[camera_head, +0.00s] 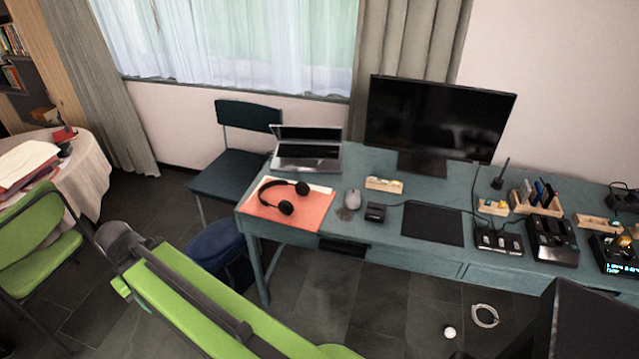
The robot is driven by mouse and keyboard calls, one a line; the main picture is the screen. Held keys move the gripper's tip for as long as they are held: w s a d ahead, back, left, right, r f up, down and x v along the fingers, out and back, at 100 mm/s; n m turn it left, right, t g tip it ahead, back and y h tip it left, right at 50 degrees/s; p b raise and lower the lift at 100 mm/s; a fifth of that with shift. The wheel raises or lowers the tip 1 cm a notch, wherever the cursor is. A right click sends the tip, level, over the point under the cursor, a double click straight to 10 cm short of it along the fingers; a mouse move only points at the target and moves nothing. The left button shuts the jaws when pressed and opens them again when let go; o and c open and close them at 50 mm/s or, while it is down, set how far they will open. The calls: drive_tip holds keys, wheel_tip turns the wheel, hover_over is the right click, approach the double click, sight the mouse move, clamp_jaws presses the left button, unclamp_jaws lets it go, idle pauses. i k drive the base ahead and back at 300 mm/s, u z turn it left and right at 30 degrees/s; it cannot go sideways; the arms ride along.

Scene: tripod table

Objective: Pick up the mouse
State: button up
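The mouse (352,198) is small and light grey. It lies on the teal desk (375,235), right of the orange mat (262,212) with black headphones and left of a small black box (376,212). A small dark patch shows at its front left. Nothing covers the mouse from above. My green and black arm crosses the lower left, well apart from the mouse. My gripper's fingers cannot be made out in this view.
A laptop (306,157), a monitor (436,122) and a wooden block holder (384,185) stand behind the mouse. A black pad (432,223) and several devices lie to the right. A dark chair (240,170) and blue stool (214,243) stand left. Dark floor is partly free in front.

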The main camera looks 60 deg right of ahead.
sight(353, 201)
drive_tip(key=i, duration=1.25)
drive_tip(key=z, duration=1.7)
